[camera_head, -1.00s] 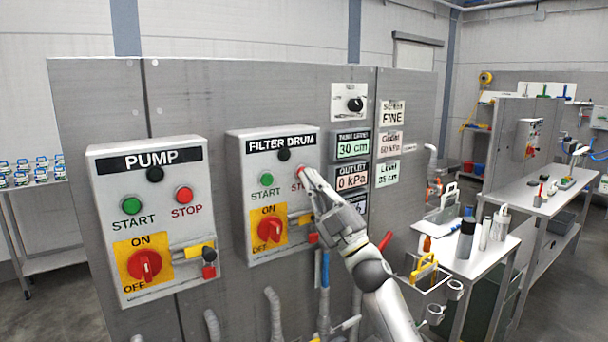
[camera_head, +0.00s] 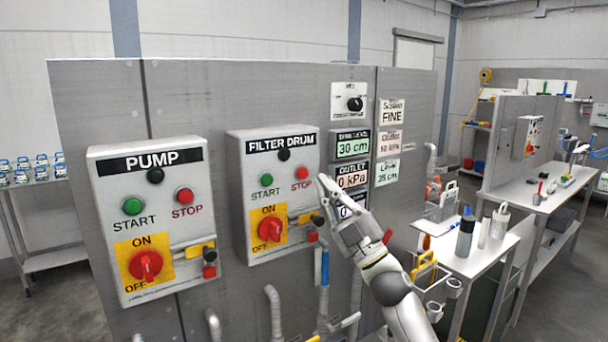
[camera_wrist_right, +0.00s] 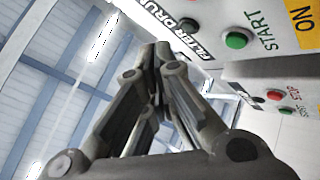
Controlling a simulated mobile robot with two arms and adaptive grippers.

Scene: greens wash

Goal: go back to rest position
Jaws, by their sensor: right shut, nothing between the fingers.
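My right gripper (camera_head: 327,186) is shut and empty in the head view. The PUMP box (camera_head: 152,220) hangs to the left on the same grey panel. Both red rotary switches, on the PUMP box (camera_head: 146,265) and on the FILTER DRUM box (camera_head: 270,229), sit on yellow plates. My left gripper is not in view.
Display plates, one reading 30 cm (camera_head: 352,145), are on the panel behind my right gripper. Pipes (camera_head: 322,285) run below the boxes. A white side table (camera_head: 465,262) with bottles stands at the right. A shelf with small jars (camera_head: 38,180) is at far left.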

